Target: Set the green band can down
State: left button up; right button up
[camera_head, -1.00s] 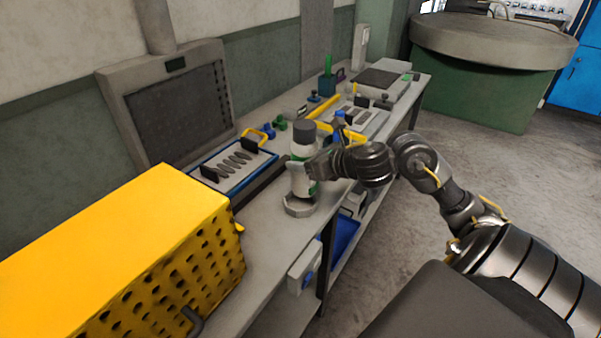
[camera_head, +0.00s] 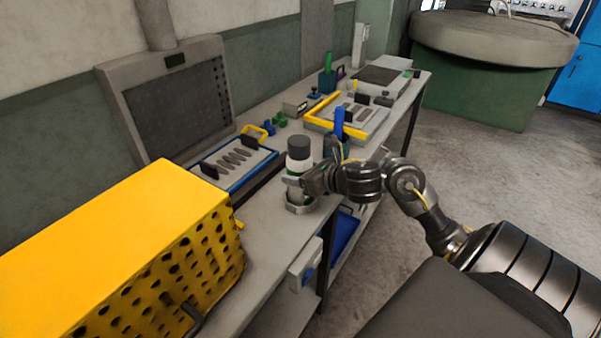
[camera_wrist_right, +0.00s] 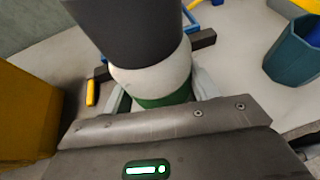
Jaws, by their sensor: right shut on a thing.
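The green band can (camera_head: 298,164) is a white can with a dark grey cap and a green band. It stands upright in or just over a low grey ring-like holder (camera_head: 301,207) near the bench's front edge. My right gripper (camera_head: 296,183) is shut on the can's body from the right. In the right wrist view the can (camera_wrist_right: 165,78) fills the upper middle, its green band between the fingers. Its base is hidden there, so I cannot tell whether it touches the bottom of the holder. My left gripper is not in view.
A yellow perforated box (camera_head: 130,260) stands at the near left of the bench. A blue-edged tray (camera_head: 232,190) lies behind the can, and a yellow-edged tray (camera_head: 352,136) farther back. A blue-teal cup (camera_wrist_right: 292,52) is close by on the right.

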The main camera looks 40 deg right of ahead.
jog(key=o, duration=0.9)
jog(key=shift+f, duration=0.1)
jog(key=shift+c, duration=0.2)
jog(key=o, duration=0.5)
jog(key=shift+c, duration=0.2)
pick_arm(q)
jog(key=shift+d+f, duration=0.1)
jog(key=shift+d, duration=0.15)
pick_arm(e)
jog(key=shift+r, duration=0.2)
pick_arm(q)
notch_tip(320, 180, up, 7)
jog(key=p, duration=0.7)
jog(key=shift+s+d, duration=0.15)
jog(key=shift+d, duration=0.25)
pick_arm(e)
jog(key=v, duration=1.2)
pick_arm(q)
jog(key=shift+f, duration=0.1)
pick_arm(e)
jog(key=shift+s+f, duration=0.1)
jog(key=shift+f, duration=0.1)
